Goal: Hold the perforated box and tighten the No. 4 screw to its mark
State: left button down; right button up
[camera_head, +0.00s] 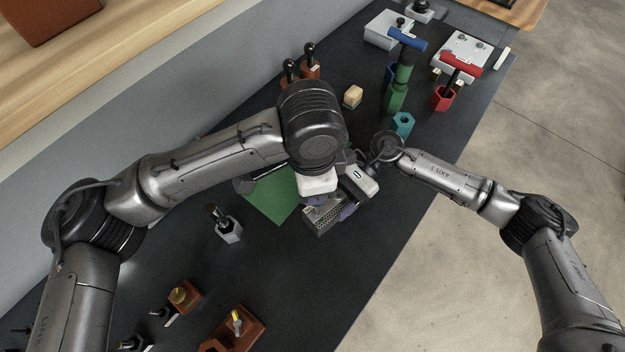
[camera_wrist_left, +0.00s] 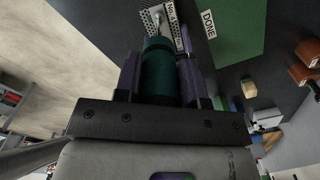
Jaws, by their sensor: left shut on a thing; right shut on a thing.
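The perforated box (camera_head: 323,222), light grey with small holes, lies near the table's right edge, partly hidden under my grippers. My right gripper (camera_head: 347,211) is shut on it from the right side. My left gripper (camera_head: 314,200) is above the box, shut on a dark teal-handled driver (camera_wrist_left: 159,72), which my wrist hides in the head view. In the left wrist view the driver's shaft points at the perforated face (camera_wrist_left: 150,18), beside a white "No. 4" label (camera_wrist_left: 173,14). The screw and its mark are too small or hidden to make out.
A green mat (camera_head: 272,198) lies left of the box, with a "DONE" label (camera_wrist_left: 209,24) next to it. A teal hexagonal holder (camera_head: 403,123) stands empty. Beyond are a green driver stand (camera_head: 396,97), a red holder (camera_head: 443,98) and a wooden block (camera_head: 353,95). The near right table is clear.

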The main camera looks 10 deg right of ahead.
pick_arm(q)
jog(key=m, duration=0.7)
jog(key=shift+w, duration=0.25)
jog(key=m, duration=0.7)
jog(key=shift+w+d, duration=0.15)
jog(key=shift+d, duration=0.1)
jog(key=m, duration=0.7)
jog(key=shift+d, duration=0.3)
jog(key=m, duration=0.6)
jog(key=shift+d, duration=0.15)
jog(key=shift+n, duration=0.7)
jog(key=shift+r, duration=0.1)
jog(key=shift+r, duration=1)
jog(key=shift+r, duration=2.5)
